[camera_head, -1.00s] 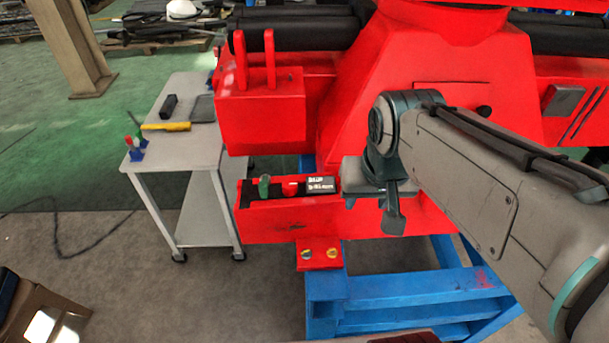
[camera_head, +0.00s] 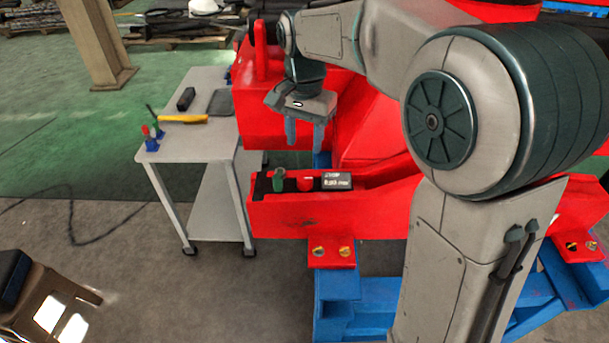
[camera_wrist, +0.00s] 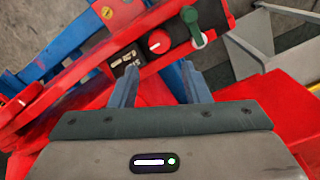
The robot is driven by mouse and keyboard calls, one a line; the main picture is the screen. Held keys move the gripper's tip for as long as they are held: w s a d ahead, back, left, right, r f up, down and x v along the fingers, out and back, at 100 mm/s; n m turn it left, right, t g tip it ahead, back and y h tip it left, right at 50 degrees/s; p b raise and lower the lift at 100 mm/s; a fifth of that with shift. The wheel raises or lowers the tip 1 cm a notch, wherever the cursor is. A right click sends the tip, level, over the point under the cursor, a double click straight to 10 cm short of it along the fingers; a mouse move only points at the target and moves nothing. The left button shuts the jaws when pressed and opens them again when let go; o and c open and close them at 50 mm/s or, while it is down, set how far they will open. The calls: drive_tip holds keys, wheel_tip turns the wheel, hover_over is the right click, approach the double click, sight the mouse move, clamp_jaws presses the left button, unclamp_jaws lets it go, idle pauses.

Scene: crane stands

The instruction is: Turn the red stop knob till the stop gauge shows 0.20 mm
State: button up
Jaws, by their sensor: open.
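The red stop knob (camera_head: 305,181) sits on the black panel of the red tray, between a green handle (camera_head: 279,178) and the small stop gauge (camera_head: 336,181). The gauge's digits are too small to read surely. In the wrist view the knob (camera_wrist: 159,41) is a round red dial with a white mark, the green lever (camera_wrist: 194,26) to its right and the gauge (camera_wrist: 124,58) to its left. My gripper (camera_head: 305,142) points down above the panel, open and empty, apart from the knob. Its two blue-grey fingers also show in the wrist view (camera_wrist: 160,82).
A grey cart (camera_head: 185,146) stands at left with a yellow tool (camera_head: 182,119) and a black block (camera_head: 186,98). Red machine housing stands close behind my gripper. A blue frame (camera_head: 345,290) lies below.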

sight(305, 178)
wheel_tip(305, 178, down, 12)
drive_tip(key=shift+r+p, duration=0.15)
drive_tip(key=shift+p, duration=0.45)
drive_tip(key=shift+c, duration=0.3)
drive_tip(key=c, duration=0.6)
